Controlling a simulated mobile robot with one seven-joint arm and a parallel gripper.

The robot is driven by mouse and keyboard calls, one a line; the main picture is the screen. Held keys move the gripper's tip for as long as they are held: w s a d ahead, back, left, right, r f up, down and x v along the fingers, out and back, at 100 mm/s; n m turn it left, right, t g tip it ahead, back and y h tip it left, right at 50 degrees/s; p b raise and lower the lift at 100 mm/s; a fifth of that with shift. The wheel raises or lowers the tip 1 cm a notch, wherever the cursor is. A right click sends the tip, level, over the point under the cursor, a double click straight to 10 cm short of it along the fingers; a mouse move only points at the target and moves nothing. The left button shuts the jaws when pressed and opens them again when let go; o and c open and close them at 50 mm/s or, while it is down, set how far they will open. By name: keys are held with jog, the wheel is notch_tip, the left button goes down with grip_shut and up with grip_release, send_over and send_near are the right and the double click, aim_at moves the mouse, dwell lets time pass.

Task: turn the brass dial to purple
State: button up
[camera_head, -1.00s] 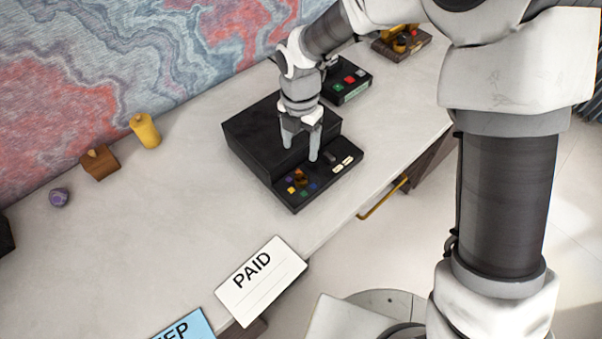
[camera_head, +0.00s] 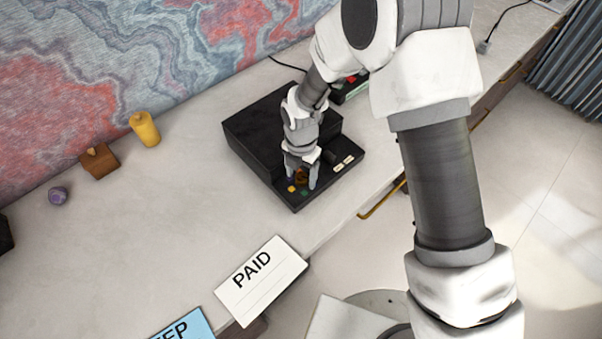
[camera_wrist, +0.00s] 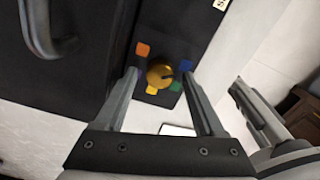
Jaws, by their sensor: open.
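The brass dial (camera_wrist: 160,75) is a round golden knob with a dark pointer mark on the panel of a black box (camera_head: 260,130). In the wrist view, orange (camera_wrist: 142,49), blue (camera_wrist: 185,66), green (camera_wrist: 176,86) and yellow (camera_wrist: 152,90) patches surround it. The purple patch is mostly hidden behind the left finger. My gripper (camera_wrist: 166,88) is open, its fingers on either side of the dial; I cannot tell whether they touch it. In the head view, my gripper (camera_head: 302,183) is low over the panel and partly hides the dial (camera_head: 301,174).
A yellow cylinder (camera_head: 145,129), a wooden block (camera_head: 100,162) and a small purple object (camera_head: 58,196) stand at the left. The PAID card (camera_head: 261,281) and a blue card (camera_head: 184,327) lie near the front edge. Another black box (camera_head: 350,90) is behind my arm.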

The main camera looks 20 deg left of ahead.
grip_shut()
jog(key=shift+m, duration=0.3)
